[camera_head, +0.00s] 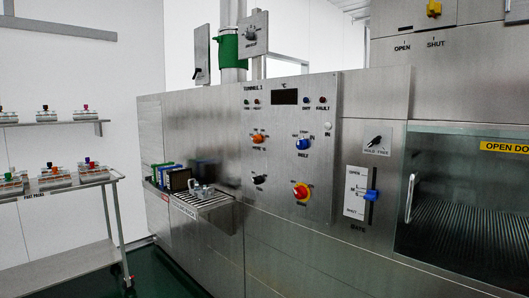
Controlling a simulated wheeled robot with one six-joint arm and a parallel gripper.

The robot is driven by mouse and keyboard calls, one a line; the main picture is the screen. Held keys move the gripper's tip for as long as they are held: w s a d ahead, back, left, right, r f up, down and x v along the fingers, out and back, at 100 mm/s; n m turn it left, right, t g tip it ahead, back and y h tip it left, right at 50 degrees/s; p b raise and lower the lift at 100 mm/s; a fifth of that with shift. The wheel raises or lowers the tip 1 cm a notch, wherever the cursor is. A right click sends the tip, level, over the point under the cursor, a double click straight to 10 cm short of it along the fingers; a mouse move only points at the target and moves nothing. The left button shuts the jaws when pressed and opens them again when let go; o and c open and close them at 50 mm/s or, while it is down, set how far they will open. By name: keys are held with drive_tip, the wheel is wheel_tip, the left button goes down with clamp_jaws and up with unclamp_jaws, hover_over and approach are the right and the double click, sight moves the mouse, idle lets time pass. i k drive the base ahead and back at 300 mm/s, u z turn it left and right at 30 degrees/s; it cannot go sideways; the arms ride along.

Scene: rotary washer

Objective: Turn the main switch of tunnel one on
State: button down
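The control panel (279,150) headed "TUNNEL 1" is on the front of the steel washer. Above are an orange knob (258,139) and a blue knob (303,143). My gripper is not in view.
A steel shelf with colored items (180,177) juts out left of the panel. A blue-handled slide lever (370,195) and a glass door (465,215) are to the right. A trolley (60,265) stands at left. Green floor (150,275) shows between trolley and washer.

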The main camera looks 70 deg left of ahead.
sight(300, 192)
drive_tip(key=u, duration=0.25)
drive_tip(key=k, duration=0.1)
drive_tip(key=u, duration=2.2)
drive_tip(key=k, duration=0.45)
drive_tip(key=u, duration=0.35)
drive_tip(key=i, duration=1.5)
drive_tip(key=z, duration=0.6)
